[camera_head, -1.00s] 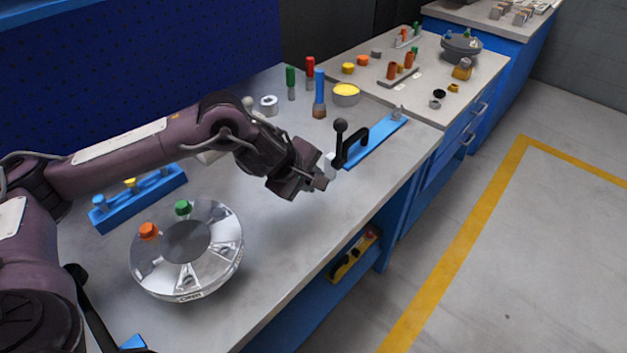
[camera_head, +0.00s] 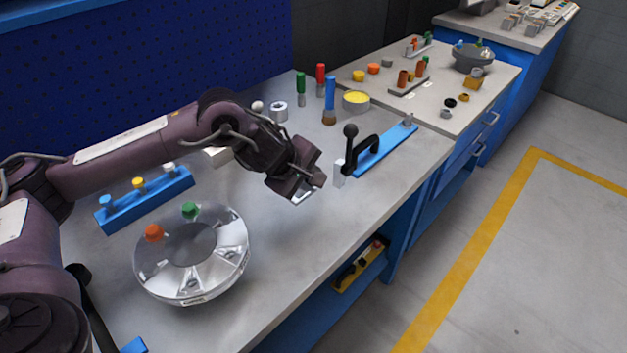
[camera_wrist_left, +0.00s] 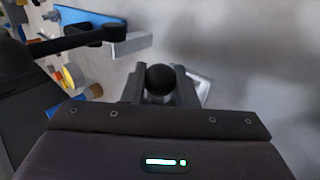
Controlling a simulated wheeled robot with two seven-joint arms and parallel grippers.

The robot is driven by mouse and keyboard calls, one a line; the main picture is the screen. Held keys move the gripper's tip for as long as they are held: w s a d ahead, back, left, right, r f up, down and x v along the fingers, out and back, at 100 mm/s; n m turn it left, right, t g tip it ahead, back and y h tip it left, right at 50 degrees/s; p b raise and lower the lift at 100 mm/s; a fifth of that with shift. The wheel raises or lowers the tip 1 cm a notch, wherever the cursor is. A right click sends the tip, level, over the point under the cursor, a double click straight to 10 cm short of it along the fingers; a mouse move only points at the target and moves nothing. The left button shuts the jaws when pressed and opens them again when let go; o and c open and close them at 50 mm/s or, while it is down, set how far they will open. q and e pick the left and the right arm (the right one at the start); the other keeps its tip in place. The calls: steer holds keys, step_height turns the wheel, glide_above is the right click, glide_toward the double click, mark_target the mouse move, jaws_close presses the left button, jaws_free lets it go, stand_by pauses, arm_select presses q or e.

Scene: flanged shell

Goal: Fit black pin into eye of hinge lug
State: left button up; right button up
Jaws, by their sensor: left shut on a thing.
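My left gripper (camera_head: 306,194) hangs over the front part of the bench, left of a clamp with a black handle. In the left wrist view, my left gripper (camera_wrist_left: 160,88) is shut on the black pin (camera_wrist_left: 160,78), whose round dark head shows between the fingers. The pin's lower part is hidden, and the pin cannot be made out in the head view. A pale metal piece (camera_wrist_left: 202,84) shows just right of the fingers; I cannot tell whether it is the hinge lug. No lug eye can be made out. My right gripper is not in view.
The silver flanged shell (camera_head: 238,258) with orange and green caps stands front left. A blue rack (camera_head: 150,202) with coloured pins is behind it. The clamp's blue plate (camera_head: 385,147) lies right of my gripper. Coloured tools stand behind. The front strip of bench is clear.

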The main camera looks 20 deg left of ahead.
arm_select(q)
steer(key=shift+w+a, duration=0.1)
steer(key=shift+a, duration=0.15)
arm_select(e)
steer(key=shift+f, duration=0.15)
arm_select(q)
steer(key=o, duration=1.1)
steer(key=v, duration=0.8)
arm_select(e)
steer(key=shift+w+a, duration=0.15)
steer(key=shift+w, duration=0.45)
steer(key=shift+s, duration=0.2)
arm_select(q)
steer(key=shift+d, duration=0.1)
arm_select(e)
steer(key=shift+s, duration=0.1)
